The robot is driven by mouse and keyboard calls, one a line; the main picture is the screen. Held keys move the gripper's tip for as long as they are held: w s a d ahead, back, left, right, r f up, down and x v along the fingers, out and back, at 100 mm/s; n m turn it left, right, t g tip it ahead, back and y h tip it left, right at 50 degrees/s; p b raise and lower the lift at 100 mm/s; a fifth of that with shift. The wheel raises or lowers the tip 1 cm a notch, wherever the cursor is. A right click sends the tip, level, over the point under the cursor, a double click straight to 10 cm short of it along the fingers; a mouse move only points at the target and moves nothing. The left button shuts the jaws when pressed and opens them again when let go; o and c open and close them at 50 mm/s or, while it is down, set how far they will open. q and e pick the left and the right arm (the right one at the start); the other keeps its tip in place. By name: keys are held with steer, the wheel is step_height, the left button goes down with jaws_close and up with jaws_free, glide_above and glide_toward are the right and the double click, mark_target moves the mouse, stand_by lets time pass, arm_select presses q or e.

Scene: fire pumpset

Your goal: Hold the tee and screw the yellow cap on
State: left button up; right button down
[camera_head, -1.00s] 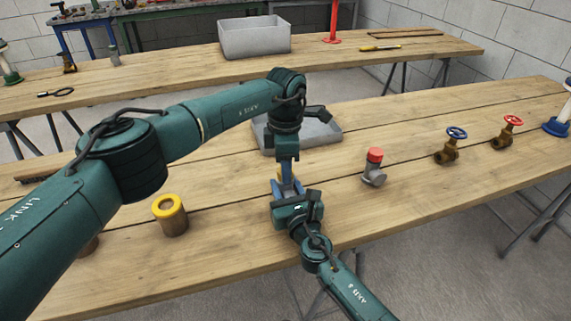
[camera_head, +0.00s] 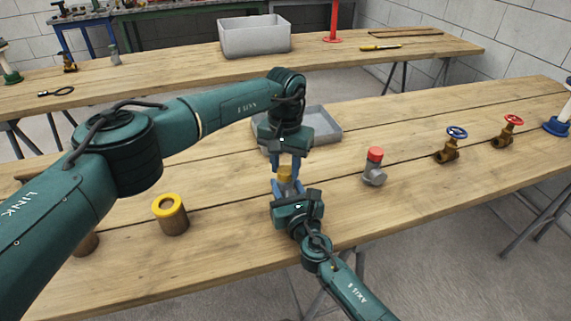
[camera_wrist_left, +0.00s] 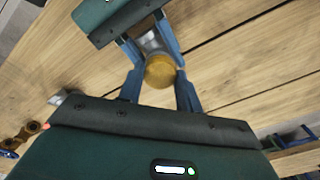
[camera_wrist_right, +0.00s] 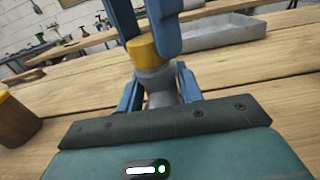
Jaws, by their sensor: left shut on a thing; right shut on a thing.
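The yellow cap (camera_head: 285,173) sits on top of the grey tee (camera_wrist_right: 160,88), upright in the right wrist view. My left gripper (camera_head: 287,170) reaches down from above and is shut on the yellow cap, with its blue fingers on either side. The cap's round top also shows between the fingers in the left wrist view (camera_wrist_left: 160,71). My right gripper (camera_head: 287,190) comes in from the near side, lower down, and is shut on the tee. The fingers hide much of the tee in the head view. I cannot tell how far the cap is threaded.
A grey tee with a red cap (camera_head: 375,167) stands to the right. Valves with a blue wheel (camera_head: 457,132) and a red wheel (camera_head: 513,120) stand further right. A yellow-topped brown cylinder (camera_head: 170,213) stands left. A grey tray (camera_head: 325,120) lies behind the grippers.

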arm_select(q)
steer(key=shift+m, duration=0.4)
steer(key=o, duration=1)
steer(key=shift+c, duration=0.2)
steer(key=shift+r, duration=0.1)
steer(key=shift+r, duration=2.2)
steer(key=shift+c, duration=0.5)
